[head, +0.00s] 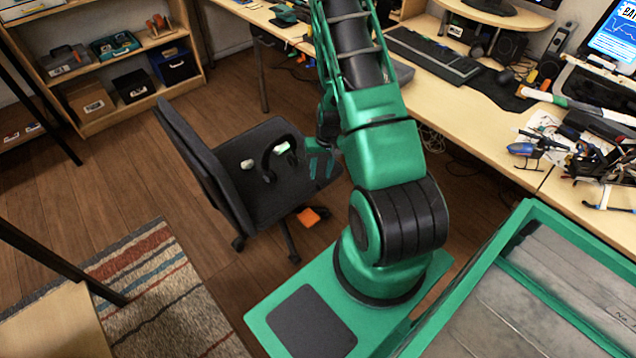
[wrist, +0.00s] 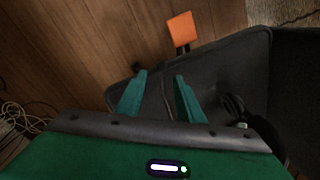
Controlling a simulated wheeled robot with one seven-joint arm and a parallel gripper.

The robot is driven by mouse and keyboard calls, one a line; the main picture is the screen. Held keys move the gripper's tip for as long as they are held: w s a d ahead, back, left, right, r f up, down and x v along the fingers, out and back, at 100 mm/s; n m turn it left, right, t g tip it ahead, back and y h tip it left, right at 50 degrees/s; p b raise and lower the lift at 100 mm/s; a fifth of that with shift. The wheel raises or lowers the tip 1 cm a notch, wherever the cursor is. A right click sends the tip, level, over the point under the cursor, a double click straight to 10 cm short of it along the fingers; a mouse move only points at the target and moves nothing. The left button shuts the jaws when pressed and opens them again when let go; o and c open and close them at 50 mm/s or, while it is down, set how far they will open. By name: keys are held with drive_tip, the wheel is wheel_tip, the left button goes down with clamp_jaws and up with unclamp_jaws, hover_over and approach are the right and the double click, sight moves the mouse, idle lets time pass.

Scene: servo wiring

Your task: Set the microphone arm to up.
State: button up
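A black headset (head: 270,160) rests on the seat of the dark office chair (head: 255,205). White or pale patches show beside it on the seat. In the wrist view, part of the headset (wrist: 250,122) shows at the lower right, mostly dark. My gripper (head: 320,163) is just right of the headset in the head view, over the seat's right side. In the wrist view my gripper (wrist: 160,75) has its two green fingers apart. A thin dark line lies between them; I cannot tell whether it is the microphone arm or a seam. The microphone arm's position is not clear.
The chair's backrest (head: 190,150) rises left of the headset. An orange block (head: 308,217) shows beyond the seat edge, also in the wrist view (wrist: 181,28). A cluttered desk (head: 500,120) stands to the right and a shelf (head: 140,100) at the back left. Wooden floor is open around the chair.

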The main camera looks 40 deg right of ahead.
sight(319, 183)
drive_tip(key=shift+w+a+f, duration=0.1)
drive_tip(key=shift+a+f, duration=0.05)
drive_tip(key=shift+f, duration=1.35)
drive_tip(key=shift+w+a+f, duration=0.1)
drive_tip(key=shift+f, duration=1.4)
drive_tip(key=shift+c, duration=0.3)
drive_tip(key=shift+s, duration=0.1)
clamp_jaws()
